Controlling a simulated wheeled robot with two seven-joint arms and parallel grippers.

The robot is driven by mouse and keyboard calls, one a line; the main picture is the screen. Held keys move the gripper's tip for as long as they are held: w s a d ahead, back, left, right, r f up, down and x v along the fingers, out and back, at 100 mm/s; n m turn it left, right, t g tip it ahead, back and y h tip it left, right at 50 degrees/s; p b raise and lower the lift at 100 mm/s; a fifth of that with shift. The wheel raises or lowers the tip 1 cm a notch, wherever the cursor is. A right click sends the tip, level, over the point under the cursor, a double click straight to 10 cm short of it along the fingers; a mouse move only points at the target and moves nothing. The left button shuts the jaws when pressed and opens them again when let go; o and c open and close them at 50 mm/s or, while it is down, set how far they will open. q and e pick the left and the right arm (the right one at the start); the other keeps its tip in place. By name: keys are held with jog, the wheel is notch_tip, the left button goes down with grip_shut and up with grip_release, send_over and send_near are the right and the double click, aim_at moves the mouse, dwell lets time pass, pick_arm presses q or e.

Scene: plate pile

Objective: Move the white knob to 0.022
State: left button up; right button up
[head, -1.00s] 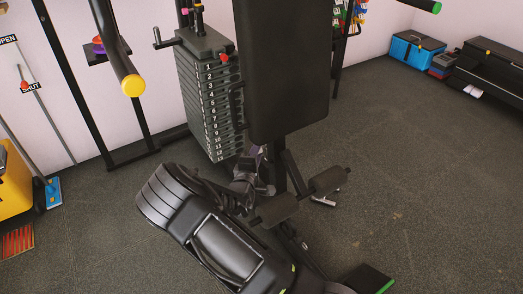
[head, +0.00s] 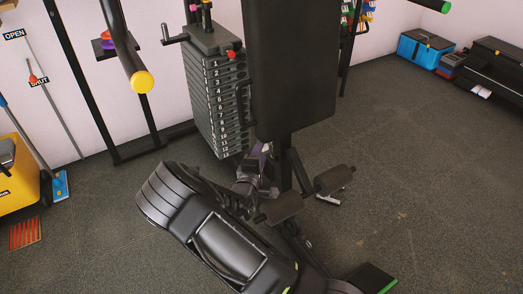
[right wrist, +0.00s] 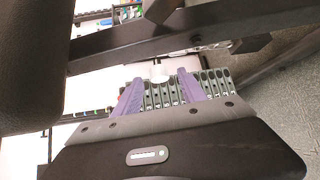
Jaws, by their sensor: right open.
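A white knob-like thing (right wrist: 159,73) shows in the right wrist view, just beyond and between the two purple fingertips. I cannot tell whether the fingers touch it. My right gripper (right wrist: 160,82) is open, its fingers to either side of that white thing. In the head view my right gripper (head: 263,151) is low beside the weight stack, partly hidden, and the white knob cannot be made out there. My left gripper is not in view.
The numbered weight stack (head: 222,100) stands close to the right gripper, and also shows behind the fingers in the right wrist view (right wrist: 215,84). The black backrest (head: 291,65) and foam rollers (head: 333,180) crowd it on the right. Open floor (head: 430,180) lies further right.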

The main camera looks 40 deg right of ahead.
jog(key=p+v, duration=0.1)
jog(key=v, duration=0.5)
dwell(0.4)
